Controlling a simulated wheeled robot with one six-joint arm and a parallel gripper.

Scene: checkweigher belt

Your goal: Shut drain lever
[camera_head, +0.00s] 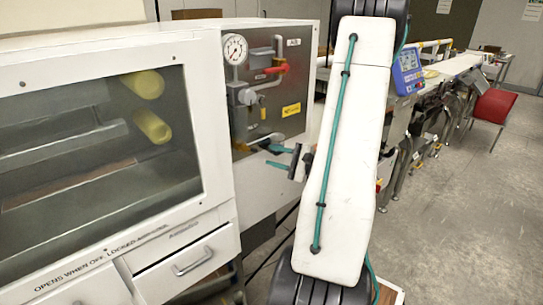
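A steel valve panel (290,88) is set in the white cabinet's side, left of my arm. A red handle (276,69) sits higher, on the upper pipe. My gripper (273,156) points left at the panel's lower edge, its two teal fingers apart with nothing seen between them. The fingertips are just right of and slightly below the yellow end; contact cannot be told. My white forearm hides the area to the right.
A pressure gauge (235,49) and a grey regulator (246,95) stick out above the fitting. A windowed cabinet (213,118) stands close on the left. A conveyor with a blue display (408,68) runs behind my arm.

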